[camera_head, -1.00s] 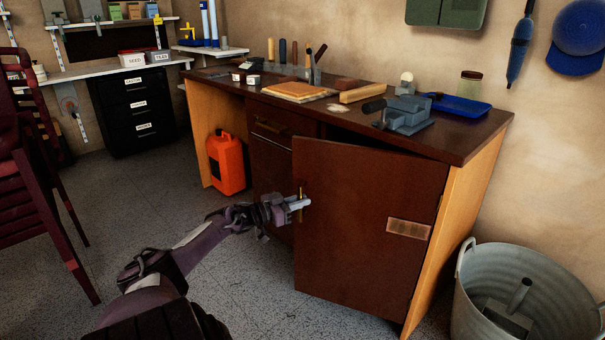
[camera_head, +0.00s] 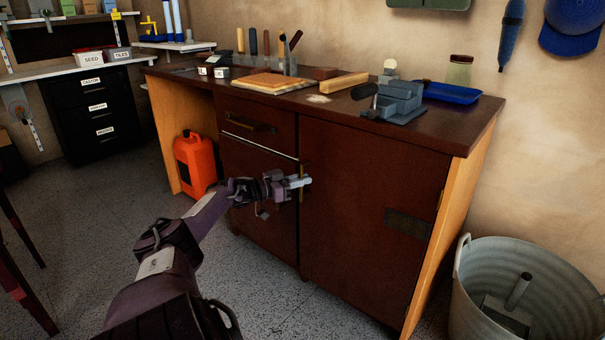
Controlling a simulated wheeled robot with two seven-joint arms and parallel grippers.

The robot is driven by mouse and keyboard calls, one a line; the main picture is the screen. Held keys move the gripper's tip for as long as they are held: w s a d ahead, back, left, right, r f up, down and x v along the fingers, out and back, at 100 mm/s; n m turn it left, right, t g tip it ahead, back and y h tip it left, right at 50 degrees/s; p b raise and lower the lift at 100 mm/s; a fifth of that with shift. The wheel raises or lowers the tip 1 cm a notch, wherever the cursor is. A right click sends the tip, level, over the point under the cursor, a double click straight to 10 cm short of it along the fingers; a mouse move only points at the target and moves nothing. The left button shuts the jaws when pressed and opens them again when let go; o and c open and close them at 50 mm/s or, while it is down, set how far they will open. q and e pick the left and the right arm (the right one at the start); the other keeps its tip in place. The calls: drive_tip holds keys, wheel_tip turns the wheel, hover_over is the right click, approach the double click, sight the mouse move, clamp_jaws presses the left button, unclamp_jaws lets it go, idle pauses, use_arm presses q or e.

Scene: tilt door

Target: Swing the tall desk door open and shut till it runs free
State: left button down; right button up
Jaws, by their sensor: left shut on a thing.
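The tall desk door (camera_head: 365,210) is a dark brown panel at the right of the desk (camera_head: 345,118). It now lies about flush with the desk front, and I see no clear gap at its left edge. A thin upright brass handle (camera_head: 302,190) sits near that edge. My left gripper (camera_head: 304,182) is shut on the handle, and its fingers hide the handle's middle. My right gripper is not in view.
A drawer (camera_head: 255,125) and lower panel are left of the door. An orange canister (camera_head: 195,165) stands under the desk. A metal tub (camera_head: 530,290) stands on the floor at right. A vise (camera_head: 395,100) and a blue tray (camera_head: 450,93) sit on the desktop.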

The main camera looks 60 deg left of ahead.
use_arm(q)
drive_tip(key=shift+w+a+f, duration=0.1)
drive_tip(key=shift+w+a, duration=0.25)
drive_tip(key=shift+w, duration=0.35)
drive_tip(key=shift+s, duration=0.1)
drive_tip(key=c, duration=1.8)
unclamp_jaws()
drive_tip(key=shift+d, duration=0.1)
drive_tip(key=o, duration=0.3)
drive_tip(key=shift+s, duration=0.15)
